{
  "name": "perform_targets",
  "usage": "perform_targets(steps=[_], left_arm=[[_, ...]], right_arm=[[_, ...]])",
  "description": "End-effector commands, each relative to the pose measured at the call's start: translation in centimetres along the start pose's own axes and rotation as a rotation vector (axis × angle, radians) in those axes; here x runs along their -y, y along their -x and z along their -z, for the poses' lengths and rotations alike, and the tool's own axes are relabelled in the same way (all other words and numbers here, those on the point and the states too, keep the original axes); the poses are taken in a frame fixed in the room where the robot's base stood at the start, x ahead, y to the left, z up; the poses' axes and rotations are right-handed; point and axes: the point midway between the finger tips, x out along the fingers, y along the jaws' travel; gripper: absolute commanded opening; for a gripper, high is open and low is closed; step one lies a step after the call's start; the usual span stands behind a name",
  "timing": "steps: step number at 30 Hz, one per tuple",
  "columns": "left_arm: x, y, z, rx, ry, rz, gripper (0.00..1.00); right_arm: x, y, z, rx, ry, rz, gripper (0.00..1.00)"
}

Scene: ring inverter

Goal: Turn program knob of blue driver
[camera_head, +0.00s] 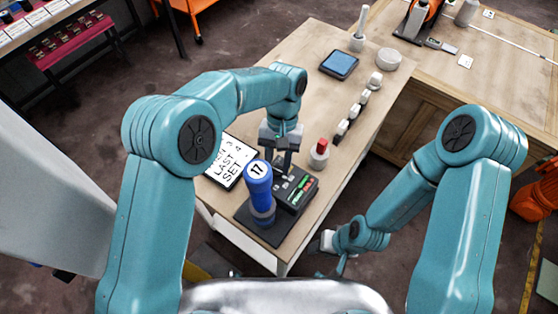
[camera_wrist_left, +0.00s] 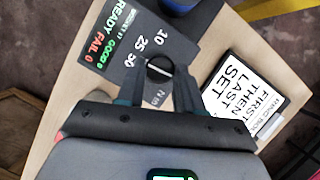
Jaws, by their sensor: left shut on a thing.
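The blue driver (camera_head: 259,188), marked 17, stands upright on a dark base at the front of the table; a blue part of it shows at the top of the left wrist view (camera_wrist_left: 182,5). Beside it is the black control panel (camera_head: 297,186) with green and red lettering. In the left wrist view the panel (camera_wrist_left: 110,60) carries the numbers 10, 25 and 50 around a round dark knob (camera_wrist_left: 160,68) with a pale line. My left gripper (camera_head: 284,160) points down over the panel, its fingers (camera_wrist_left: 160,75) on both sides of the knob, shut on it. My right gripper (camera_head: 337,246) hangs beyond the table's edge.
A white sign (camera_head: 232,162) reading FIRST, THEN, LAST, SET lies left of the panel. A red-topped button (camera_head: 320,153) stands right of it. Several small pale pieces (camera_head: 358,107) line the right table edge. A tablet (camera_head: 339,64) lies farther back.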

Motion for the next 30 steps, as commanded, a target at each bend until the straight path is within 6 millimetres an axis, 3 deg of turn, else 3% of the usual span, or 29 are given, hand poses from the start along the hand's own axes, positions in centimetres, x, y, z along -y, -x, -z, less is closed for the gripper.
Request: perform_targets(steps=[12,29,30], left_arm=[[0.03,0.01,-0.17,0.005,0.16,-0.068,0.05],[-0.06,-0.08,-0.2,0.007,0.178,-0.077,0.05],[-0.06,-0.09,-0.21,0.007,0.178,-0.077,0.49]], right_arm=[[-0.09,-0.24,0.01,0.0,0.0,0.0,0.43],[-0.1,-0.27,0.01,0.0,0.0,0.0,0.43],[-0.1,-0.27,0.01,0.0,0.0,0.0,0.43]])
